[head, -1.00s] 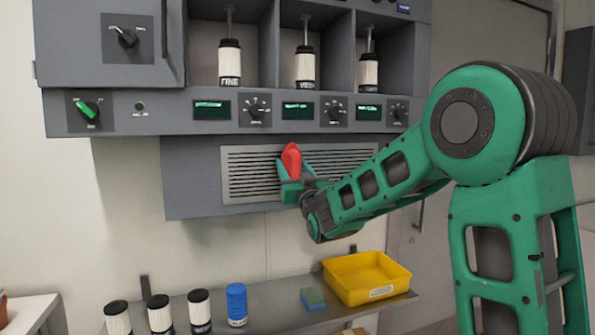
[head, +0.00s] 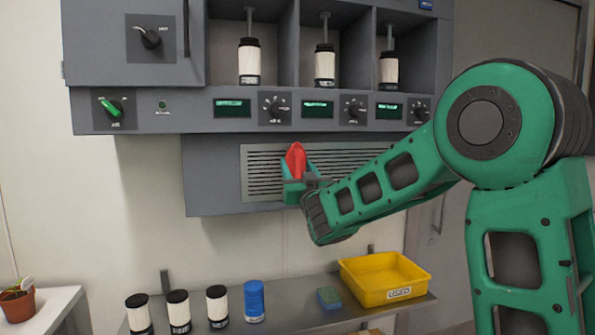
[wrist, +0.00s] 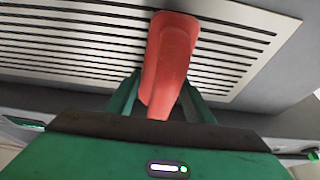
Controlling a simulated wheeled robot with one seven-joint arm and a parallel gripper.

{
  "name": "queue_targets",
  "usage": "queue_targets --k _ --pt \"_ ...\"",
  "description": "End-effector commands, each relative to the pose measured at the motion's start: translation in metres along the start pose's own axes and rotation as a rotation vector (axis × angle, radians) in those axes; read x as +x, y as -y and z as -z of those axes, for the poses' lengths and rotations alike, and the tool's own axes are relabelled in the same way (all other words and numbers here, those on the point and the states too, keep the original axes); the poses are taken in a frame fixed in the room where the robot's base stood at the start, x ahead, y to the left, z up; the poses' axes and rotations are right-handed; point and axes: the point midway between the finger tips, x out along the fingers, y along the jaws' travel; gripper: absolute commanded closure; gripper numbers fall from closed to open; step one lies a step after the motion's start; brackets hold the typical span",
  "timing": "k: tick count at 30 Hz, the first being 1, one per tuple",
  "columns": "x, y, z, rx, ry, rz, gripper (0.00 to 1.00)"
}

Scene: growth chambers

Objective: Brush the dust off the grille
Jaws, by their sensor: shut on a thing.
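The grille (head: 352,167) is a pale slatted panel on the grey housing under the row of displays. It also fills the top of the wrist view (wrist: 80,35). My gripper (head: 294,178) is shut on a red brush handle (head: 296,158), which stands up from the jaws in front of the grille's left part. In the wrist view the red brush (wrist: 170,60) lies between the green fingers and points at the slats. Its bristles are hidden, and I cannot tell whether it touches the grille. No dust can be made out on the slats.
Below, a steel shelf (head: 290,318) holds a yellow bin (head: 385,280), a green-and-blue sponge (head: 329,297), a blue canister (head: 254,301) and several black-and-white canisters (head: 217,306). Knobs and displays (head: 317,109) run just above the grille. A potted plant (head: 17,303) stands at far left.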

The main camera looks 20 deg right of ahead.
Motion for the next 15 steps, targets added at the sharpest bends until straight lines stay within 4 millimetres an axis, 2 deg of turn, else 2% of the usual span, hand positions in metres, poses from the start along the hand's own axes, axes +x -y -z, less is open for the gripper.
queue_targets --k 5,15 --pt "-0.004 -0.001 0.002 0.0 -0.001 -0.001 0.7" --pt "-0.031 -0.001 0.014 -0.002 -0.002 -0.001 0.7"
